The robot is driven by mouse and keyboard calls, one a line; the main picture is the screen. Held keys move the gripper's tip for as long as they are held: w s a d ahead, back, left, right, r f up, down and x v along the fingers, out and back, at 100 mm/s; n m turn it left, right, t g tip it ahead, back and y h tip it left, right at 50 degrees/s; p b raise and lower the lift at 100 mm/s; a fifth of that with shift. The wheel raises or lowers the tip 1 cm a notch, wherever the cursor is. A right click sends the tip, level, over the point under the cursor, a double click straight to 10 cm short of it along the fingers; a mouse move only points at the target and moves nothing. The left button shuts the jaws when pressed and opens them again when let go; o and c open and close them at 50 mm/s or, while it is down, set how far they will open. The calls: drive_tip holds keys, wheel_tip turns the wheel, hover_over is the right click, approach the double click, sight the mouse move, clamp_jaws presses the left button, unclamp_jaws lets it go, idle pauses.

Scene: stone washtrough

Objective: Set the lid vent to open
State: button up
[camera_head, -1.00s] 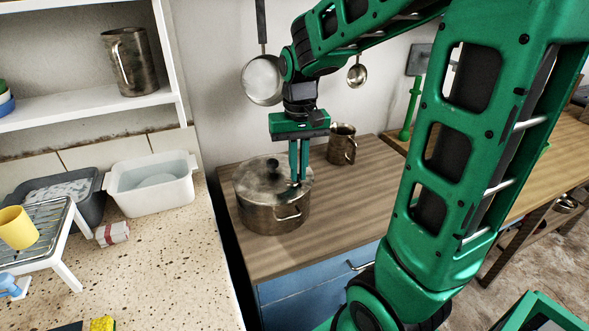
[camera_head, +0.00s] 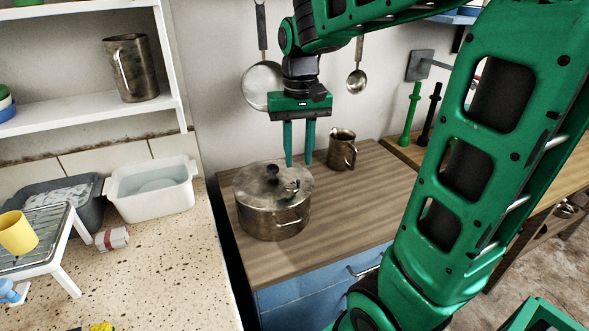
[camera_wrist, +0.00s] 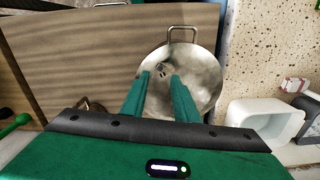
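A metal pot (camera_head: 272,215) with its lid (camera_head: 262,180) on stands on the wooden counter. The lid has a dark round knob and, to its right, a small metal vent (camera_head: 293,186) near the rim. The vent also shows in the wrist view (camera_wrist: 162,70), but its setting is too small to tell. My gripper (camera_head: 298,165) is above the right rear part of the lid, pointing down. Its two green fingers are apart with nothing between them. In the wrist view the fingers (camera_wrist: 161,75) reach toward the lid on either side of the vent.
A metal mug (camera_head: 342,150) stands behind and right of the pot. A pan (camera_head: 262,86) and a ladle (camera_head: 357,80) hang on the wall behind. A white basin (camera_head: 151,186) is on the speckled counter at left. The wooden counter (camera_head: 340,205) right of the pot is clear.

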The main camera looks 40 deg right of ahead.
wheel_tip(320, 180, up, 5)
drive_tip(key=shift+f, duration=0.15)
